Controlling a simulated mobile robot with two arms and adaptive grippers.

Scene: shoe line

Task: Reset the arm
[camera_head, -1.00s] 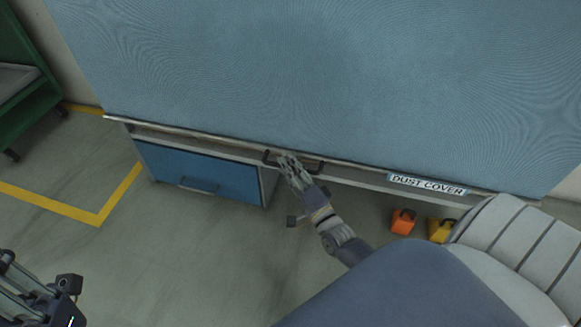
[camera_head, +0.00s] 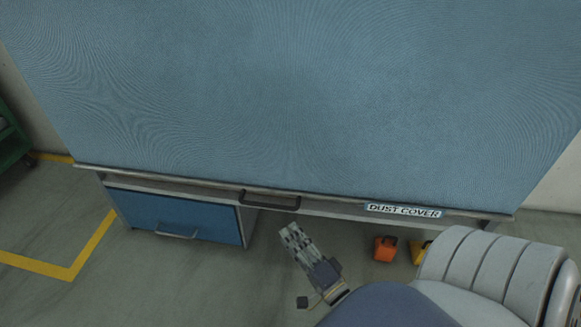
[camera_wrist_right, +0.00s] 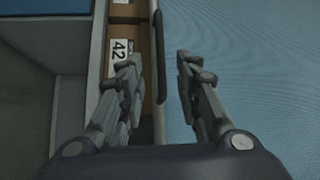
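My right gripper (camera_head: 291,232) is below and in front of the dark handle (camera_head: 270,199) on the lower bar of the blue dust cover (camera_head: 290,90). In the head view a gap separates it from the handle. In the right wrist view my right gripper (camera_wrist_right: 159,72) has its two fingers spread, with nothing held between them. The handle (camera_wrist_right: 158,50) shows beyond the fingertips there. My left gripper is outside both current views.
A blue drawer (camera_head: 175,217) with a handle sits under the bench at left. Orange (camera_head: 385,248) and yellow (camera_head: 420,250) weight-like blocks are at right, near my arm. A green rack (camera_head: 12,135) stands at far left. Boxes (camera_wrist_right: 127,12) show behind the cover bar.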

